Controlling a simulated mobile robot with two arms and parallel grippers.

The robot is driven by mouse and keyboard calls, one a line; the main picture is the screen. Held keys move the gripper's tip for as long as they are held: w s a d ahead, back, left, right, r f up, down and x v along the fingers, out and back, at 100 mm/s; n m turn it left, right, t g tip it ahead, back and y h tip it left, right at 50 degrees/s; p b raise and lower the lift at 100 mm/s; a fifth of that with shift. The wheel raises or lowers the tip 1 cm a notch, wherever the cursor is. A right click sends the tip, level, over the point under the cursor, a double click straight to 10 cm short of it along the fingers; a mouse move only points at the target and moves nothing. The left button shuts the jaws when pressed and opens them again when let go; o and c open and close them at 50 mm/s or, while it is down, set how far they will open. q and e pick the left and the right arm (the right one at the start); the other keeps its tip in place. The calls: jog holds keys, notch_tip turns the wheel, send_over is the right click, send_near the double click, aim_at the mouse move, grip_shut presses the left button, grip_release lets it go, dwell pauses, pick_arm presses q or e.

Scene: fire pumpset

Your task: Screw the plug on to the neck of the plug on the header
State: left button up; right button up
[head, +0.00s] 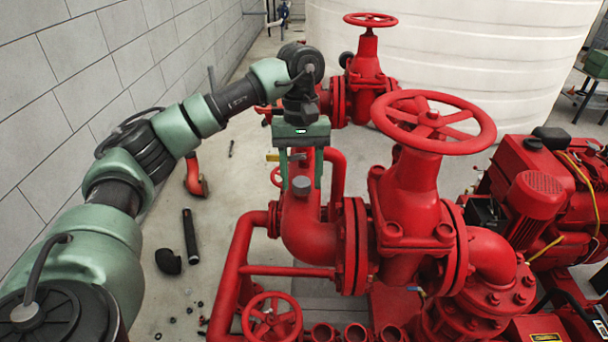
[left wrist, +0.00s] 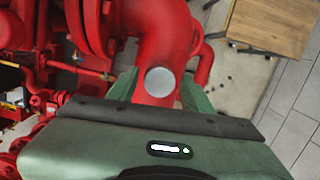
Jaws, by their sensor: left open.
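The grey round plug (head: 302,186) sits upright on top of the red header pipe (head: 305,228), near its bend. The neck beneath it is hidden, so I cannot tell how the two are joined. My left gripper (head: 301,177) points down over the plug, its two green fingers spread to either side. In the left wrist view the plug's flat grey top (left wrist: 160,81) lies between the fingers of the left gripper (left wrist: 160,88). Gaps show on both sides, and the gripper holds nothing. My right gripper is out of view.
A large red handwheel (head: 433,118) stands right of the gripper, another (head: 370,20) behind. A small handwheel (head: 272,318) is in front. Loose black fittings (head: 190,236) lie on the floor. A block wall (head: 60,90) bounds the left. A wooden table (left wrist: 270,25) shows in the left wrist view.

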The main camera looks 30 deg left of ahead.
pick_arm(q)
jog(key=n, duration=0.6)
jog(key=shift+f+t+h, duration=0.1)
jog(key=shift+t+h, duration=0.2)
jog(key=n+t, duration=0.1)
jog(key=n, duration=0.5)
jog(key=shift+b, duration=0.4)
grip_shut()
jog(key=m, duration=0.4)
jog(key=shift+g, duration=0.3)
jog(key=shift+o, duration=1.1)
grip_release()
